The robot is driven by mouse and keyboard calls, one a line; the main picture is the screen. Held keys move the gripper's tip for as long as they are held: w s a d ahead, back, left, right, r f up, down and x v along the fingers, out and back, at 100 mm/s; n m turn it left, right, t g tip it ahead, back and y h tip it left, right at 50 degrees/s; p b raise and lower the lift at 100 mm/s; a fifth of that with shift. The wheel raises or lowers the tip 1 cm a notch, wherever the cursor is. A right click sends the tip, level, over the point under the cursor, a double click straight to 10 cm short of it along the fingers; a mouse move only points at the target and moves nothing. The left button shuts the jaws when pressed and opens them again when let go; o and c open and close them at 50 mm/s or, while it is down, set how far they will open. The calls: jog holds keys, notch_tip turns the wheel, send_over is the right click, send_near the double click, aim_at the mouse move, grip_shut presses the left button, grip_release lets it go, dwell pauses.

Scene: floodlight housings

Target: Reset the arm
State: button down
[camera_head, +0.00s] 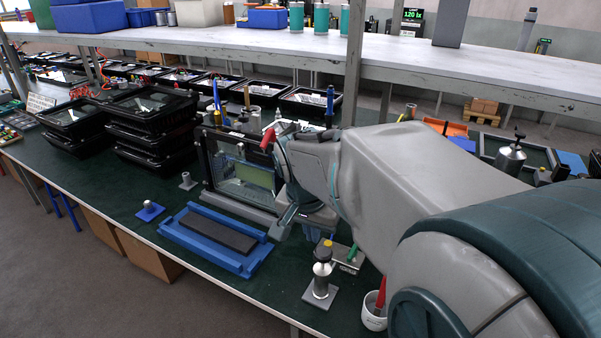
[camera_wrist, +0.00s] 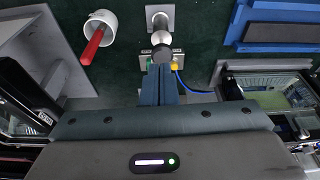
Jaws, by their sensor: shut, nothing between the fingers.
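My arm reaches in from the lower right of the head view. My gripper (camera_head: 320,228) is over the green bench, partly hidden behind my wrist. In the wrist view my gripper (camera_wrist: 165,72) shows its two blue-grey fingers pressed together with nothing between them. The fingers point toward a metal post with a round top (camera_wrist: 162,38); I cannot tell the gap. In the head view this post (camera_head: 320,270) stands on a square plate in front of my gripper. An upright black-framed floodlight housing (camera_head: 215,160) with a green panel stands left of my wrist, partly hidden by it.
A blue cradle with a dark pad (camera_head: 215,235) lies front left of my gripper. A white cup (camera_head: 374,318) holds a red-handled tool. Stacked black housings (camera_head: 150,120) stand left. A shelf (camera_head: 260,40) crosses above the bench's back. Bare bench (camera_head: 120,195) shows at left front.

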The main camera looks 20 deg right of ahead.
jog(key=shift+s+a, duration=0.1)
jog(key=s+a+f+n+t+y, duration=0.1)
jog(key=s+a+n+y, duration=0.1)
jog(key=s+a+n, duration=0.5)
jog(key=s+n, duration=0.1)
jog(key=n, duration=0.1)
jog(key=shift+s+a+f+n, duration=0.15)
jog(key=shift+a+f+n, duration=0.1)
jog(key=shift+f+n, duration=0.15)
jog(key=shift+d, duration=0.1)
